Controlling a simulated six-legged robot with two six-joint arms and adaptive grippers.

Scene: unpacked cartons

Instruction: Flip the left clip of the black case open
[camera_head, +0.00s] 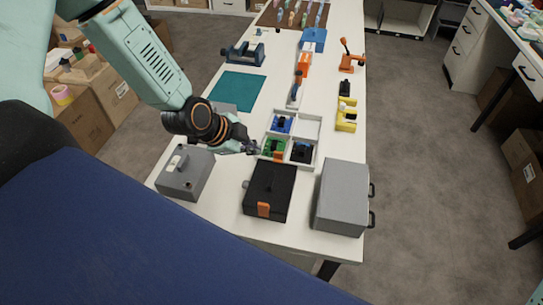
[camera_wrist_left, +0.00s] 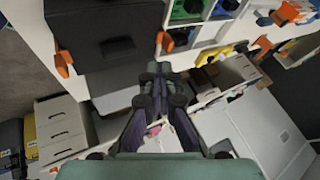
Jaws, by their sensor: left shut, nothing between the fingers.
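The black case (camera_head: 270,190) lies on the white table in the head view, with an orange clip (camera_head: 263,210) at its near end and another orange clip (camera_head: 278,157) at its far end. In the left wrist view the case (camera_wrist_left: 105,25) fills the upper left, with one orange clip (camera_wrist_left: 63,62) at its left and one (camera_wrist_left: 162,42) at its right. My left gripper (camera_head: 252,148) is shut and empty, close to the far-end clip in the head view. In the wrist view its fingertips (camera_wrist_left: 158,68) are just below the right-hand clip; contact cannot be told. My right gripper is not in view.
A white divided tray (camera_head: 310,127) with blue and green items stands just behind the case. A grey box (camera_head: 341,196) with dark handles stands to its right, and a grey case (camera_head: 186,172) to its left. A teal mat (camera_head: 237,91) lies farther back.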

